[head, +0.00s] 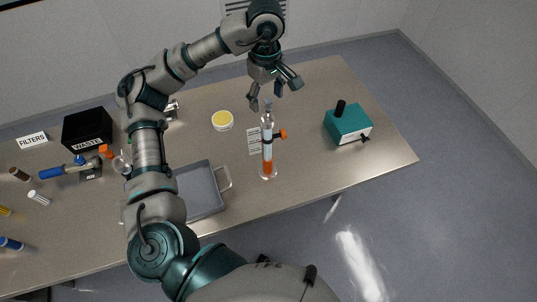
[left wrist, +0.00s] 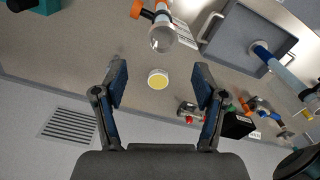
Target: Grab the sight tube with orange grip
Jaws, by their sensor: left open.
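The sight tube with the orange grip (head: 267,148) stands upright on the table in the head view, right of the grey tray. It is clear, with orange at its bottom and an orange grip (head: 283,134) at its side. My left gripper (head: 273,92) is above and behind its top, pointing down, fingers apart and empty. In the left wrist view the tube (left wrist: 162,36) shows at the top middle, with its orange grip (left wrist: 137,9) to the left. It lies beyond the open fingers of my left gripper (left wrist: 160,84), not between them. My right gripper is not in view.
A yellow-topped round dish (head: 222,120) stands left of the tube. A grey tray (head: 213,204) lies front left, partly behind my arm. A teal box (head: 347,126) stands right. A black box (head: 87,128) and several small items lie left.

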